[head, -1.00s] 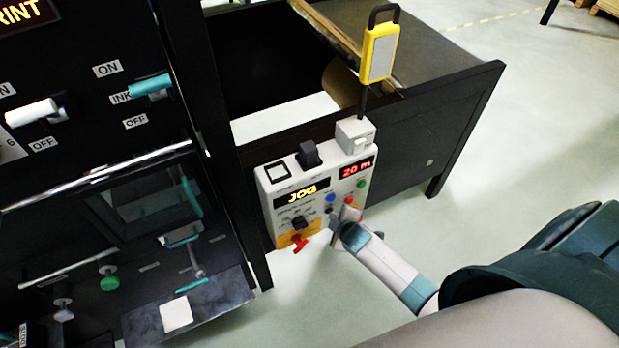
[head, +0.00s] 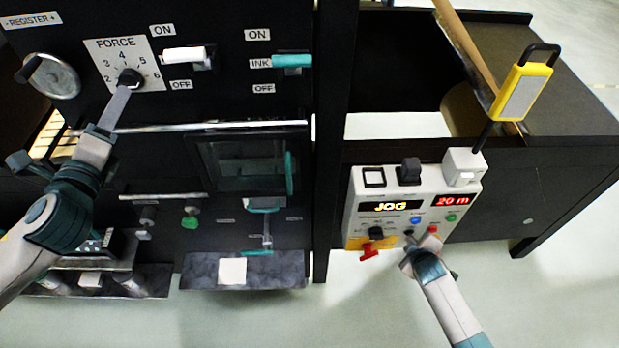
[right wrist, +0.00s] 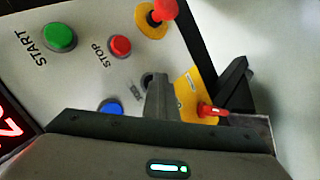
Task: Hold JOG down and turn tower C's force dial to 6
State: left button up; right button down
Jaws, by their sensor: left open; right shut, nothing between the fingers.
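The force dial (head: 130,76) is a dark knob on a white FORCE plate (head: 104,57) marked 2 to 6, on the black tower front. My left gripper (head: 122,92) is open with its grey fingers at the knob; its setting and any tower letter cannot be read. My right gripper (head: 408,246) is shut and empty, its tip against the control panel (head: 359,212) at the JOG button. In the right wrist view the fingertip (right wrist: 158,84) covers part of the dark JOG button (right wrist: 147,79). The panel display (head: 392,206) reads JOG in yellow.
A red display (head: 457,199) reads 20 m. Blue (head: 415,220), green START (right wrist: 60,37) and red STOP (right wrist: 119,44) buttons sit close to the right fingertip. A white lever (head: 184,54) and a teal lever (head: 292,61) stick out right of the dial.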

dwell(0.4)
jog(key=shift+s, duration=0.8)
jog(key=s, duration=0.5)
dwell(0.5)
dwell(0.4)
